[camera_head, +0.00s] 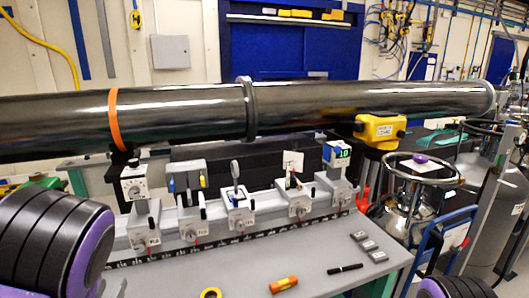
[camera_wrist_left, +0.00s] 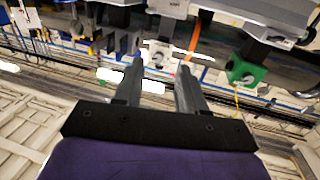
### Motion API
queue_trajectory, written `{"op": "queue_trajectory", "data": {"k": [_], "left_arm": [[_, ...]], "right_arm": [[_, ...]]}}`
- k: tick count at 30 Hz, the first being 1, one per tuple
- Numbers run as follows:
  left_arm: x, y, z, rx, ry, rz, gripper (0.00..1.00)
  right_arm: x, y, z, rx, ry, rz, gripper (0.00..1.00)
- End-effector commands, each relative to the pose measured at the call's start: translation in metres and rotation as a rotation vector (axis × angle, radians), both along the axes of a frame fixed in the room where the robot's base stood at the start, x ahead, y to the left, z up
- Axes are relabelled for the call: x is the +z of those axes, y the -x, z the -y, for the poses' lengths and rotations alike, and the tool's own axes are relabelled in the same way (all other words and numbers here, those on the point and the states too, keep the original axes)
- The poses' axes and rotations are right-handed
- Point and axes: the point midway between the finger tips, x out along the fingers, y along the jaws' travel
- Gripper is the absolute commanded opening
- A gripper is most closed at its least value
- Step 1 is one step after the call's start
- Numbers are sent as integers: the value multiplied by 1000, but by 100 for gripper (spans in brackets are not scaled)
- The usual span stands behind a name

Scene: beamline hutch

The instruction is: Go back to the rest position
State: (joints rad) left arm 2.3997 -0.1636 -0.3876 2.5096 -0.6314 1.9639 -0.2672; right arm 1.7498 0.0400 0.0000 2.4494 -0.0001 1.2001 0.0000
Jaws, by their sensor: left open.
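My left gripper (camera_wrist_left: 158,72) shows in the left wrist view with its two dark fingers apart and nothing between them. Beyond the fingers are rail-mounted instruments, seen at a slant, and a green-bodied unit (camera_wrist_left: 246,72); the fingers appear clear of them. In the head view, black and purple parts of my left arm fill the lower left, and I cannot make out its fingers there. A small part of my right arm shows at the bottom right edge; its gripper is out of the picture.
A long dark beam pipe (camera_head: 370,102) with an orange band crosses above the grey bench (camera_head: 240,272). A rail carries several instruments (camera_head: 238,212). An orange cylinder (camera_head: 284,284), yellow tape roll (camera_head: 211,292), black pen (camera_head: 345,269) and small grey blocks (camera_head: 369,246) lie in front. A metal vessel (camera_head: 408,215) stands right.

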Motion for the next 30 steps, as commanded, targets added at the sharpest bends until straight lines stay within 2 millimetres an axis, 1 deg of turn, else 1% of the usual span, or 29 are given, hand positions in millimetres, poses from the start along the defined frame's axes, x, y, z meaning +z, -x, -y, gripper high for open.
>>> {"op": "queue_trajectory", "data": {"k": [5,11,14,17,18,20,21,23,24,26,27,30], "left_arm": [[-25,4,5,11,22,-72,40],[-64,14,10,36,57,-180,40],[-91,25,12,60,85,-258,40],[-124,41,16,89,117,-358,40],[-139,49,18,104,134,-404,40],[-162,64,21,129,159,-478,40],[-179,76,24,148,179,-533,40],[-206,99,29,184,212,-628,40],[-225,118,35,211,238,-701,40],[-253,151,43,260,282,-818,40],[-270,174,50,294,310,-897,40],[-298,224,65,371,372,-1055,40]], "right_arm": [[0,0,0,0,0,0,43],[0,0,0,0,0,0,43],[0,0,0,0,0,0,43],[0,0,0,0,0,0,43],[0,0,0,0,0,0,43],[0,0,0,0,-1,-1,43],[0,0,0,0,-1,-1,43],[0,0,0,0,0,0,43],[0,0,0,0,0,0,43],[0,0,0,0,0,0,43],[0,0,0,0,0,0,43],[0,0,0,0,0,0,43]]}}
